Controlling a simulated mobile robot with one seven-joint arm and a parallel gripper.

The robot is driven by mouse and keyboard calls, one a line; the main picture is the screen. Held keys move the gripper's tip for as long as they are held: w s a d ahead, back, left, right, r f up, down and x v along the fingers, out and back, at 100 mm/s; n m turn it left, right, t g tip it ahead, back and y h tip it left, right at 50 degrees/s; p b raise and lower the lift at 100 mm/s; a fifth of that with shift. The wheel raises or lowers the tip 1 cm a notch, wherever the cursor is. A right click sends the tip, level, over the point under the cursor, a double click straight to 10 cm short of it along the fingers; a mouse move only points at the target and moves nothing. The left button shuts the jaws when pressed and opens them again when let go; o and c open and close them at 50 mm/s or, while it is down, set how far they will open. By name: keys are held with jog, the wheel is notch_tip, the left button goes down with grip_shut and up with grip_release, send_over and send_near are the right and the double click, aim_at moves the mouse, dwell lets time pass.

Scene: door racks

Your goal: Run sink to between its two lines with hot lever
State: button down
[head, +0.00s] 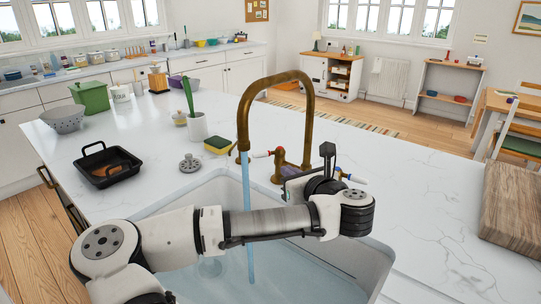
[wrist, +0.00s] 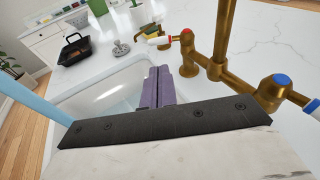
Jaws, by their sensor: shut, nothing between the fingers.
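The sink (head: 375,262) is a white basin set in the marble counter, with clear water (head: 300,285) in its bottom. A blue stream (head: 248,195) falls into it from the brass tap (head: 241,125). I cannot make out the two lines; my arm hides part of the basin. The hot lever (wrist: 158,40) is white with a red cap, left of the tap base, and also shows in the head view (head: 262,154). The blue-capped cold lever (wrist: 312,106) is on the right. My gripper (wrist: 160,72) is shut and empty over the sink, apart from the hot lever.
A wooden board (head: 512,210) lies at right. The counter between is clear.

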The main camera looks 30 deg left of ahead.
aim_at(263, 156)
jog(key=p+x, duration=0.3)
jog(key=x, duration=0.9)
jog(key=shift+w, duration=0.1)
jog(key=shift+a, duration=0.15)
